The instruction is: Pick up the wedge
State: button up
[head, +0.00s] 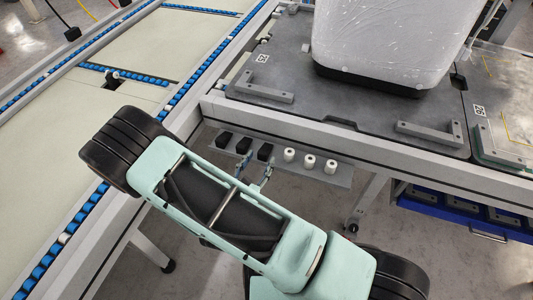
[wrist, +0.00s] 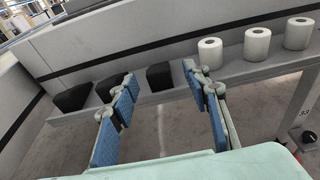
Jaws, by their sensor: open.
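Three black wedge-like blocks stand in a row on a narrow grey shelf (head: 342,181) below the workbench edge. In the head view they are the left block (head: 223,140), the middle block (head: 243,145) and the right block (head: 264,152). The wrist view also shows the left block (wrist: 72,98), the middle block (wrist: 108,88) and the right block (wrist: 160,76). My gripper (wrist: 161,88) is open and empty, with blue pads. The right block shows between its fingertips, farther off. The left finger partly covers the middle block. In the head view my gripper (head: 256,171) is just in front of the shelf.
Three white rolls stand right of the blocks, the nearest roll (wrist: 210,52) close behind my right finger. The workbench (head: 340,125) overhangs behind the shelf and bears a wrapped white bin (head: 390,40). A conveyor (head: 60,120) runs along the left. Blue drawers (head: 465,210) are at right.

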aim_at(267, 146)
jog(key=b+x, duration=0.2)
jog(key=x, duration=0.5)
jog(key=shift+a+f, duration=0.15)
jog(key=shift+a, duration=0.05)
grip_shut()
